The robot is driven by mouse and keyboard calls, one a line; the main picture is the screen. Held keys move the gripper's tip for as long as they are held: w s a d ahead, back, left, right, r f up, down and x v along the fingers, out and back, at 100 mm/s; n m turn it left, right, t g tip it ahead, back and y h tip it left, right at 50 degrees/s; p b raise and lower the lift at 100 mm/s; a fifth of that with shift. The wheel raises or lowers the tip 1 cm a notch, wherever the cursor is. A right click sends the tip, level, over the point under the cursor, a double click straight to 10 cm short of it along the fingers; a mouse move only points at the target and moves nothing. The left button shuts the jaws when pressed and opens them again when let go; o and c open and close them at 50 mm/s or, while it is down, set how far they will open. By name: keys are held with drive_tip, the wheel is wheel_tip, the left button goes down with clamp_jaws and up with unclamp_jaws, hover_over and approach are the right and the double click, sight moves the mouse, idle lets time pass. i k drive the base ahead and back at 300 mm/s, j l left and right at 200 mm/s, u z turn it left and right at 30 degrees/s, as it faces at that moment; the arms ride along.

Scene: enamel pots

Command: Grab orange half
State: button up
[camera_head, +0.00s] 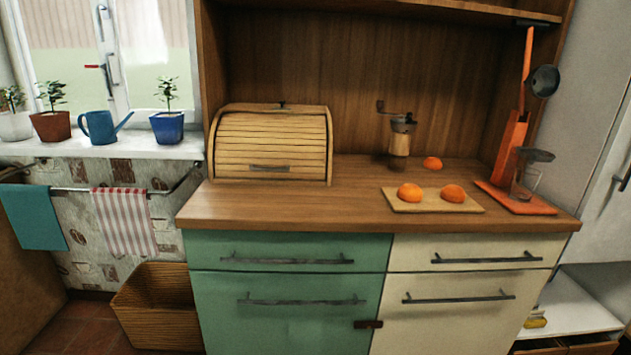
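Two orange halves, one on the left (410,192) and one on the right (453,193), sit on a small wooden board (432,208) near the front of the wooden counter. They look dome side up. A third orange piece (432,163) lies on the counter behind the board, next to the coffee grinder; it also looks like a half. My gripper does not show in this view.
A closed roll-top bread box (270,145) stands at the counter's left. The coffee grinder (400,138) stands behind the board. An orange stand (512,150) with hanging ladles and a glass (525,182) stands at the right. The counter's front left is clear.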

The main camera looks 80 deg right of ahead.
sight(452, 193)
drive_tip(key=z, duration=3)
